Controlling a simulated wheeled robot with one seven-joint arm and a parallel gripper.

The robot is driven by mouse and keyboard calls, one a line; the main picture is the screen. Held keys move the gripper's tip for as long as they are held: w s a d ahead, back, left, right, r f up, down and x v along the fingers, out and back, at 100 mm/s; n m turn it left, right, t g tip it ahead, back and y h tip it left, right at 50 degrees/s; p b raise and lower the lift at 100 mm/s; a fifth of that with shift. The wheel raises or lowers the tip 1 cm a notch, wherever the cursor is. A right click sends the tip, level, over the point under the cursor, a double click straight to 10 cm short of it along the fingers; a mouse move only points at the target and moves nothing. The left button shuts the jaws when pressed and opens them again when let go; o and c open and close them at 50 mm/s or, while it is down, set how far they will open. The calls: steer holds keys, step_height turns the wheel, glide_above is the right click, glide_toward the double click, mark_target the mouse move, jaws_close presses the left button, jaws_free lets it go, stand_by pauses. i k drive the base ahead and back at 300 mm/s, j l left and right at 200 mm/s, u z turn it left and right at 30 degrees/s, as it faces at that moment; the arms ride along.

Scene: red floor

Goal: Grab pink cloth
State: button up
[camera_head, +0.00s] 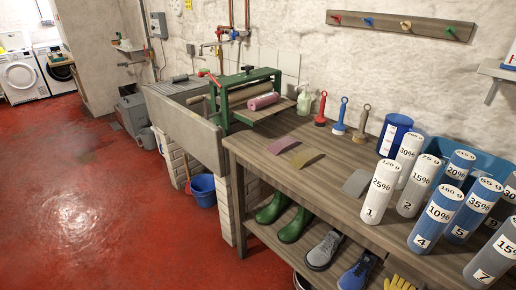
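A flat mauve-pink cloth-like piece (282,144) lies on the wooden workbench (325,185), near its left end. A brighter pink rolled item (263,101) rests at the green-framed roller press behind it, and I cannot tell whether it is cloth. An olive-yellow flat piece (306,157) lies just right of the mauve-pink one, and a grey flat piece (357,183) lies further right. My gripper is not in view.
Several labelled cylinders (380,190) crowd the bench's right side. Boots (296,225) and shoes (324,250) sit on the lower shelf. A blue bucket (203,190) stands below the sink. Red floor (90,190) at left is open.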

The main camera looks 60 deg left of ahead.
mark_target(276, 147)
steer(key=u, duration=2.05)
steer(key=i+j, duration=0.15)
steer(key=j, duration=0.25)
steer(key=i+j, duration=0.15)
steer(key=j, duration=0.25)
steer(key=i+j, duration=0.2)
steer(key=j, duration=0.2)
